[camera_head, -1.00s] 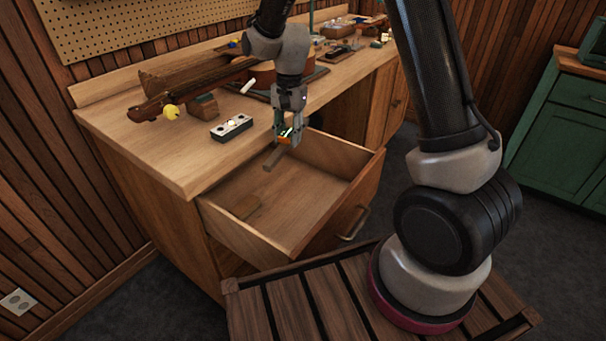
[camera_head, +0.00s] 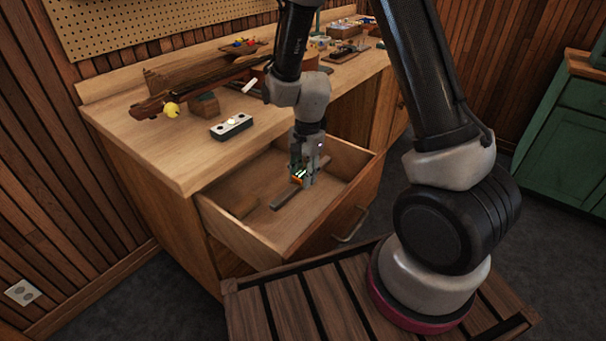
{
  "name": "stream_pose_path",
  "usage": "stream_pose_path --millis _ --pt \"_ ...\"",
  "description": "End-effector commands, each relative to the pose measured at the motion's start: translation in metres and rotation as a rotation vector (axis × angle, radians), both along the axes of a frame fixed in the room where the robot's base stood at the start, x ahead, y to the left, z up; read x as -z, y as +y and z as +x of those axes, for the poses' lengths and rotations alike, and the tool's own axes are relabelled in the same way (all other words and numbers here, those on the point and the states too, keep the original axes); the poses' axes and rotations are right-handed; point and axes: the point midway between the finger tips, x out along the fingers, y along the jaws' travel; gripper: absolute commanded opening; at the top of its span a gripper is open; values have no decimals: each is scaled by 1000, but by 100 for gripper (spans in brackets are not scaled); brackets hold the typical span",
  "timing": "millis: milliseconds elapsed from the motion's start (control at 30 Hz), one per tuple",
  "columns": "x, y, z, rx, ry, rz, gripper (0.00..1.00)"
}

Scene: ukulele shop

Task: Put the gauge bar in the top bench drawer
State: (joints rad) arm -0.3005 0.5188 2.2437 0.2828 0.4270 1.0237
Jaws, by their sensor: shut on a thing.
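My gripper (camera_head: 304,183) points down inside the drawer's outline. It is shut on the gauge bar (camera_head: 286,196), a thin grey-brown bar that sticks out toward the lower left. The bar is low over the drawer's floor; I cannot tell whether it touches.
The wooden bench (camera_head: 150,145) carries a ukulele neck with a yellow ball (camera_head: 172,108), a small black-and-white block (camera_head: 231,126) and several tools. The drawer's walls stand close around my gripper.

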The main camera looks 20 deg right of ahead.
Motion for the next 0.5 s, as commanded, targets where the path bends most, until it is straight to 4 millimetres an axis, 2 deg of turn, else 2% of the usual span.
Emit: stream_pose_path --millis 167,500 --pt "10 0 0 1 2 0 0" --pt "43 0 0 0 2 0 0"
